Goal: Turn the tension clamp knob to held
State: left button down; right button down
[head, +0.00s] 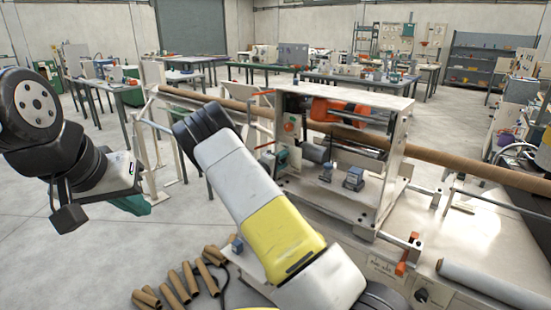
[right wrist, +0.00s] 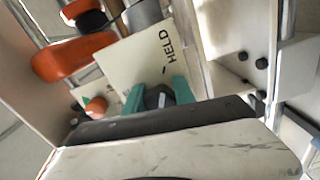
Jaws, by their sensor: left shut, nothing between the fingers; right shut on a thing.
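The tension clamp knob (right wrist: 158,97) is a small dark knob in the right wrist view, below a pale plate (right wrist: 135,62) that bears the word HELD and a short tick mark. The teal fingers of my right gripper (right wrist: 160,94) are on both sides of the knob, shut on it. Its pointer direction cannot be made out. In the head view, my right gripper (head: 281,158) is at the left side of the winder frame, and the knob is hidden there. My left gripper (head: 132,204) is shut and empty, well left of the machine.
An orange-red button (right wrist: 97,105) is close beside my right gripper's left finger. The white winder frame (head: 388,170) stands around a long brown tube (head: 450,162). Several short brown tubes (head: 190,278) lie at the front. Open floor is on the left.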

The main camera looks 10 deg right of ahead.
jog(key=shift+f+m, duration=0.1)
jog(key=shift+m, duration=0.3)
jog(key=c, duration=1)
grip_release()
jog(key=shift+c, duration=0.2)
jog(key=shift+a, duration=0.1)
jog(key=v, duration=0.7)
jog(key=shift+s+a, duration=0.25)
